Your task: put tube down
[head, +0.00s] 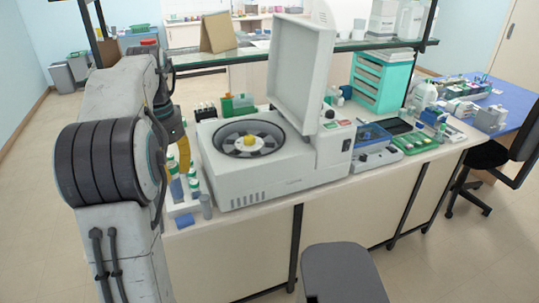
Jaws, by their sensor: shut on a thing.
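My arm stands large at the left of the head view and partly hides the left end of the bench. My gripper (181,158), with yellow fingers, is low over the left end of the bench, left of the white centrifuge. It is shut on a tube (176,188), whose bluish lower part shows just below the fingers. The tube looks roughly upright. I cannot tell whether its bottom touches the surface. Other small tubes with green tops (194,184) stand close on its right.
The centrifuge (262,180) has its lid raised and a yellow-hubbed rotor inside. A small blue block (184,220) and a grey cylinder (206,206) sit near the bench's front edge. A rack of dark-capped bottles (205,111) stands behind. A grey stool (342,272) is in front.

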